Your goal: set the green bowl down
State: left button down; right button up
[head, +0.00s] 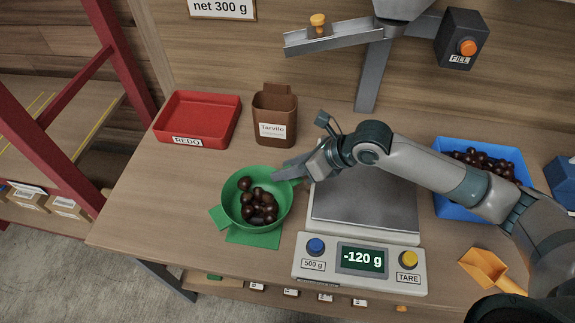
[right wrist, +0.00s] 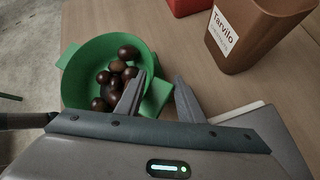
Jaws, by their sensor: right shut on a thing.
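The green bowl (head: 232,207), holding several dark chestnuts (head: 258,208), is over a green mat (head: 252,238) left of the scale. It looks upright. I cannot tell whether its base touches the mat. My right gripper (head: 291,174) reaches in from the right and is shut on the tab at the bowl's right side. In the right wrist view the two fingers (right wrist: 159,88) stand either side of the tab of the bowl (right wrist: 80,83). My left gripper is not in view.
The scale (head: 360,260) reads -120 g and its plate is empty. A red REDO tray (head: 198,118) and a brown Tarvilo cup (head: 275,115) stand behind the bowl. A blue crate of chestnuts (head: 460,208) and an orange scoop (head: 485,268) are at right. The table left of the bowl is clear.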

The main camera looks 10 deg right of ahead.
jog(key=o, duration=1.3)
jog(key=shift+f, duration=0.1)
jog(key=shift+c, duration=0.2)
jog(key=shift+d, duration=0.1)
jog(key=shift+s+d+r+b, duration=0.15)
jog(key=shift+d+r+b, duration=0.2)
jog(key=shift+r, duration=0.15)
jog(key=b+v, duration=0.2)
jog(key=v, duration=0.8)
jog(key=shift+d+r, duration=0.15)
jog(key=shift+r, duration=0.15)
jog(key=shift+s, duration=0.15)
